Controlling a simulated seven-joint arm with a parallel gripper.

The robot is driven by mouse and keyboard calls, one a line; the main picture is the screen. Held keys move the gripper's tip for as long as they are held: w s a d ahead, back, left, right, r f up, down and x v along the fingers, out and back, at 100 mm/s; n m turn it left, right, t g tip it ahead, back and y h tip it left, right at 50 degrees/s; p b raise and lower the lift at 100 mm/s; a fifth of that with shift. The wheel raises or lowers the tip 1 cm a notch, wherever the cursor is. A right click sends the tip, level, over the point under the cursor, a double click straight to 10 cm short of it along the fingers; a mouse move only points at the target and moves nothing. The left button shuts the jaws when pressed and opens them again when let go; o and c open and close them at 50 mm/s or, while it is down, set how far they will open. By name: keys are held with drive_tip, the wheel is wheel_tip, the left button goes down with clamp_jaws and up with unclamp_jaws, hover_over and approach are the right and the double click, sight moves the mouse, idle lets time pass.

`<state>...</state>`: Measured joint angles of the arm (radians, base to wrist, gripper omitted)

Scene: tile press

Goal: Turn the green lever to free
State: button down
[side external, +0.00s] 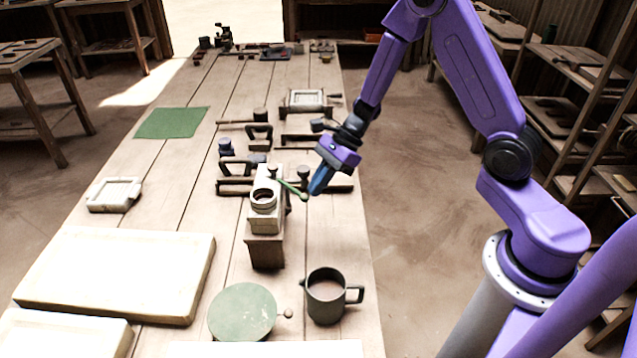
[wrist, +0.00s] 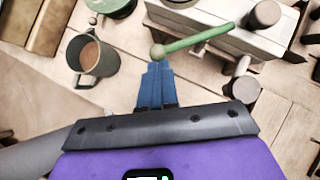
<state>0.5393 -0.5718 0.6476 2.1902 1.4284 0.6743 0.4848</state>
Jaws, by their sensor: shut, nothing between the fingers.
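The green lever (side external: 290,187) is a thin rod on a cream press block (side external: 264,216). It slants down to the right from a knob at its upper left end to a pale ball at its free end. In the wrist view the lever (wrist: 199,39) runs from the ball, just beyond my fingertips, up and right toward a dark round post. My gripper (side external: 314,192) has blue fingers, shut and empty, right beside the ball. In the wrist view the fingertips (wrist: 158,65) sit just below the ball; whether they touch it I cannot tell.
A dark mug (side external: 326,296) and a round green disc (side external: 243,312) stand in front of the block. Clamps and dark bars (side external: 235,187) lie around and behind it. A green cloth (side external: 172,122) and pale slabs (side external: 118,275) are to the left. The table's right edge is near.

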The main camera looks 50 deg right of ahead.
drive_tip(key=shift+s+a, duration=0.2)
drive_tip(key=shift+a, duration=0.25)
idle(0.4)
drive_tip(key=shift+s+a, duration=0.1)
drive_tip(key=shift+a, duration=2.4)
